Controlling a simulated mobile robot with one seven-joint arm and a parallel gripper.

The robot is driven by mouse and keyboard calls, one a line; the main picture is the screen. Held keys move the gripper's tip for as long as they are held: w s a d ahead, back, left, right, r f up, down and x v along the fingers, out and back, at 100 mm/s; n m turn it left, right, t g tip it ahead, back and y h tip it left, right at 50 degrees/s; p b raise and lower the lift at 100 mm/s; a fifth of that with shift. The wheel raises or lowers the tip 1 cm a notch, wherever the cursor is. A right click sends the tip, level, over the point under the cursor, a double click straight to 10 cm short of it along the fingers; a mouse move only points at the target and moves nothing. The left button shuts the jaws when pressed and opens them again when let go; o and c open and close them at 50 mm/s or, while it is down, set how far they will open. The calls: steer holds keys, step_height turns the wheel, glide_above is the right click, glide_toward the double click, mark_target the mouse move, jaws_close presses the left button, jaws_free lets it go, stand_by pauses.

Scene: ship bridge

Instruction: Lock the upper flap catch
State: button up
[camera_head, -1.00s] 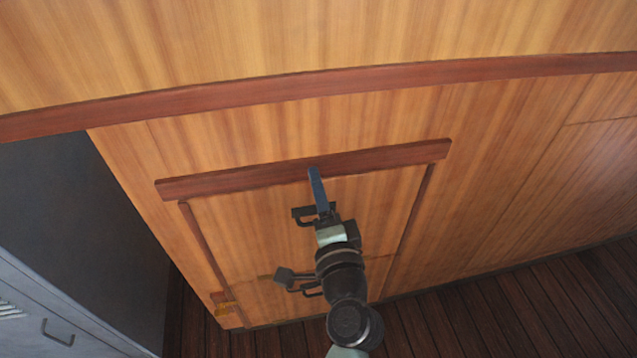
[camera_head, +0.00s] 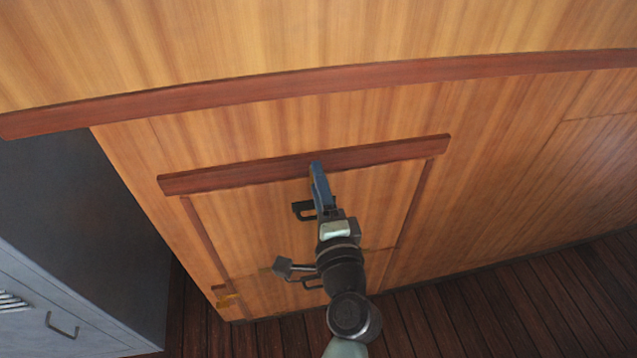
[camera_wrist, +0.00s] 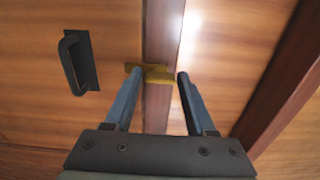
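The flap (camera_head: 255,215) is a wooden panel with red-brown trim, set upright in the wooden wall. The upper flap catch (camera_wrist: 154,80) is a small brass piece across the red-brown trim strip in the wrist view; in the head view my arm hides it. My gripper (camera_head: 315,165) reaches up to the flap's top trim bar.
A black handle (camera_wrist: 76,62) is on the panel beside the catch; it shows in the head view (camera_head: 304,210) left of my gripper. A grey cabinet (camera_head: 80,235) stands at left. The dark plank floor (camera_head: 520,310) is clear at right.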

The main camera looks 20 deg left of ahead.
steer(key=shift+o, duration=1.2)
steer(key=v, duration=1.3)
steer(key=shift+b, duration=0.45)
